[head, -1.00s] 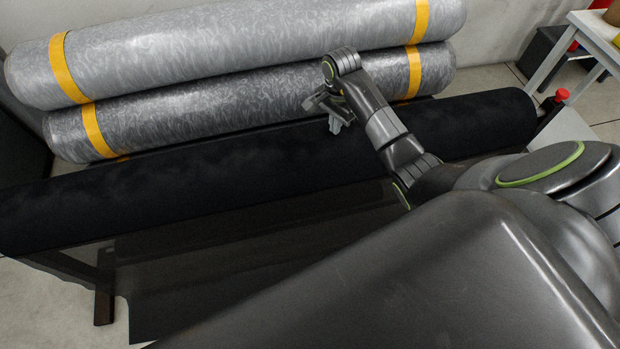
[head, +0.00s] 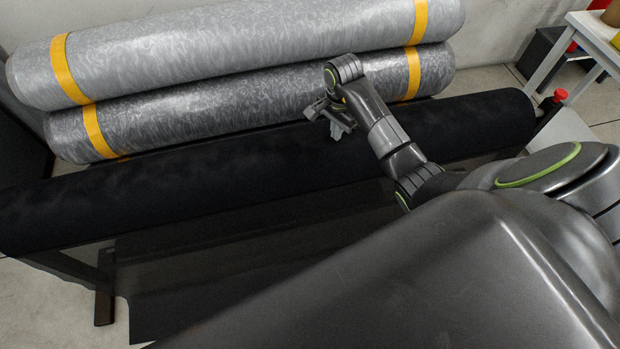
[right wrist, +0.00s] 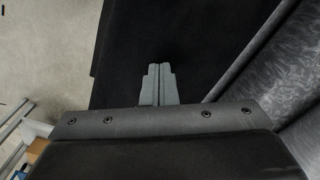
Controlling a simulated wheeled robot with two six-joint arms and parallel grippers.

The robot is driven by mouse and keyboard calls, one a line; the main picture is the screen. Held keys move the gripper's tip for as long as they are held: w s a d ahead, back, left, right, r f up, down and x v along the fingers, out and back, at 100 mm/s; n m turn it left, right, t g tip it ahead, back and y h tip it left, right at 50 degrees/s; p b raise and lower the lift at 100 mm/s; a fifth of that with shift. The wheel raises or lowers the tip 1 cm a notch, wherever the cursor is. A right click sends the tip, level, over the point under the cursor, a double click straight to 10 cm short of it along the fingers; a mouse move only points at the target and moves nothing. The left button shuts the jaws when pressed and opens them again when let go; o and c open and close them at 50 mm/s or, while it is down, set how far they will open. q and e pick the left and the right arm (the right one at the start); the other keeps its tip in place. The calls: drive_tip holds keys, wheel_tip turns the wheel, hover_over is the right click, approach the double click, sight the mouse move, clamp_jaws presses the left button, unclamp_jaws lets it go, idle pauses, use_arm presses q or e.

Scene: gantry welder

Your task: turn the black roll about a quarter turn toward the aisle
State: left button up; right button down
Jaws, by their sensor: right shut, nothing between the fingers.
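The black roll (head: 215,176) lies lengthwise across the head view, from the left edge to the right, with a loose sheet (head: 200,262) hanging down on its near side. My right gripper (head: 338,132) is over the roll's upper far side, right of its middle. In the right wrist view its fingers (right wrist: 158,84) are together with nothing between them, pointing at the black surface (right wrist: 190,35). I cannot tell for certain whether the fingertips touch the roll. My left gripper is not in view.
Two grey patterned rolls (head: 200,60) with yellow bands lie stacked just behind the black roll. A red-capped item (head: 560,95) is at the roll's right end. A pale table (head: 595,38) stands at the back right. Bare floor (head: 30,300) shows at the lower left.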

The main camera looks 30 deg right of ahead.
sight(339, 152)
drive_tip(key=shift+s+a+f, duration=0.15)
drive_tip(key=shift+s+f, duration=0.25)
drive_tip(key=shift+s, duration=0.05)
drive_tip(key=shift+s+a+f, duration=0.1)
drive_tip(key=shift+s, duration=0.2)
drive_tip(key=shift+s+a+p, duration=0.1)
drive_tip(key=shift+s+p, duration=0.2)
drive_tip(key=shift+s, duration=0.05)
drive_tip(key=shift+s, duration=0.1)
drive_tip(key=shift+s+a+f, duration=0.15)
drive_tip(key=shift+s, duration=0.4)
idle(0.3)
